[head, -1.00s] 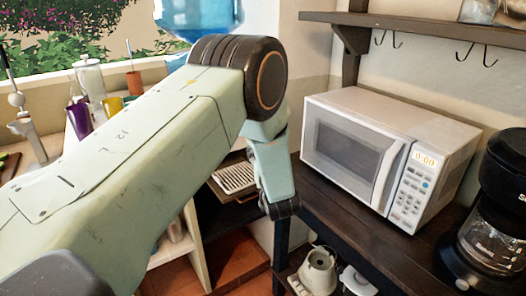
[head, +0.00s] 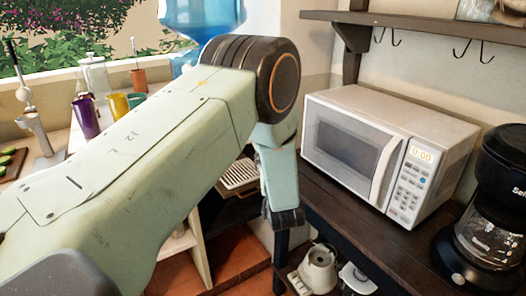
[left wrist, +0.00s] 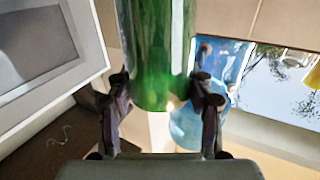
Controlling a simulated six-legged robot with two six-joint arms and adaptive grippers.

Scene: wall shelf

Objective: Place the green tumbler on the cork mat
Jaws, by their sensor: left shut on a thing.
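The green tumbler (left wrist: 158,50) is see-through green and shows large in the left wrist view, its upper part cut off by the top edge. My left gripper (left wrist: 162,92) is shut on it, with one dark finger on each side. In the head view my left arm reaches in from the left and bends down in front of the dark counter; its fingers and the held tumbler cannot be made out there. I cannot make out the cork mat in either view. My right gripper is not in view.
A white microwave (head: 345,145) and a black coffee maker (head: 490,215) stand on the dark counter (head: 390,252). A kettle (head: 318,268) is below. A purple cup (head: 86,117) and yellow cup (head: 118,107) stand at left. A blue water bottle (head: 203,15) is behind my arm.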

